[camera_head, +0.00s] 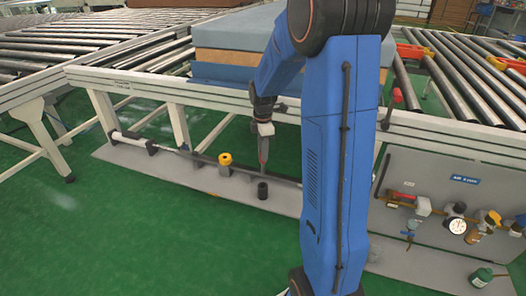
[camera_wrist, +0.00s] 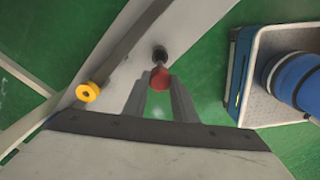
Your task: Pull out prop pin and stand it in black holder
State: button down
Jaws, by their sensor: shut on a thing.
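My gripper (camera_head: 263,160) points down just above the black holder (camera_head: 262,190), a short dark cup on the grey floor strip. In the wrist view, my gripper (camera_wrist: 160,86) has its fingertips at the red ball knob of the prop pin (camera_wrist: 160,77) and is shut on it. The black holder (camera_wrist: 159,53) shows just beyond the knob, nearly in line with it. The pin's shaft is mostly hidden behind the knob, and I cannot tell whether its lower end is inside the holder.
A yellow-capped part (camera_head: 225,160) stands left of the holder, by a dark rail. The conveyor frame (camera_head: 190,92) with a stacked mattress (camera_head: 225,57) is behind. A panel with valves and a gauge (camera_head: 457,226) is at right. Green floor (camera_head: 150,245) is clear in front.

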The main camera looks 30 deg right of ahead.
send_over(263, 174)
jog(key=shift+w+d+f, duration=0.1)
jog(key=shift+w+f, duration=0.1)
jog(key=shift+f, duration=1.2)
jog(key=shift+w+d+f, duration=0.1)
jog(key=shift+w+f, duration=0.05)
jog(key=shift+f, duration=4.8)
jog(key=c, duration=1.4)
grip_release()
jog(key=shift+o, duration=0.2)
notch_tip(263, 174, up, 17)
jog(key=shift+r, duration=0.15)
